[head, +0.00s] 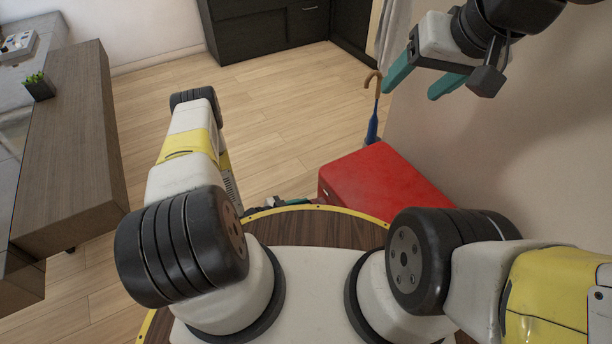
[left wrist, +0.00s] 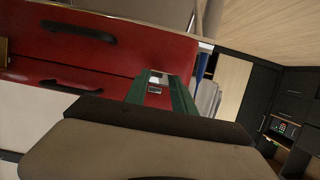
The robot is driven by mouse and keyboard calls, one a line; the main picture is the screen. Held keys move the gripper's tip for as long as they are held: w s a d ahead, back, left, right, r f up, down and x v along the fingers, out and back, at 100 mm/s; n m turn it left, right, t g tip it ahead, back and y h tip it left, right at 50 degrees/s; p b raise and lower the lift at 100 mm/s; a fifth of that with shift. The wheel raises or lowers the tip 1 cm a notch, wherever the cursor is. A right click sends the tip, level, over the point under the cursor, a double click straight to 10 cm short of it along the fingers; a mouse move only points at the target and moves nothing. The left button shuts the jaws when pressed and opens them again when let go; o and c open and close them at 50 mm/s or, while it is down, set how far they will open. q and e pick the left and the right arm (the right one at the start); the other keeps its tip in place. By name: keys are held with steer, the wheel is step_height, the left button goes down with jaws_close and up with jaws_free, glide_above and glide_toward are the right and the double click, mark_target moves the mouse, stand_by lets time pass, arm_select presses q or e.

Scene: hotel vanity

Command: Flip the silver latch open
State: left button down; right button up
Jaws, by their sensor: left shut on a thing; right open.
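A red case (head: 385,190) sits low beyond the front of my base in the head view. In the left wrist view the red case (left wrist: 130,58) fills the upper left. A small silver latch (left wrist: 155,90) shows on its edge, between the green fingers of my left gripper (left wrist: 158,80). The left gripper is shut on the latch, which the fingers partly hide. In the head view only a bit of the left gripper shows, low beside the case. My right gripper (head: 411,92) is open and empty, raised at the upper right, well away from the case.
The case front has a black handle (left wrist: 80,32) and a second one lower down. A brown-handled umbrella (head: 373,115) stands behind the case, near the beige wall (head: 490,150). A wooden counter (head: 75,150) is at the left. The wood floor (head: 270,110) between is clear.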

arm_select(q)
steer(key=shift+f, duration=0.1)
steer(key=c, duration=1)
jaws_free()
steer(key=shift+c, duration=0.2)
steer(key=v, duration=0.7)
steer(key=shift+a, duration=0.35)
steer(key=shift+s, duration=0.15)
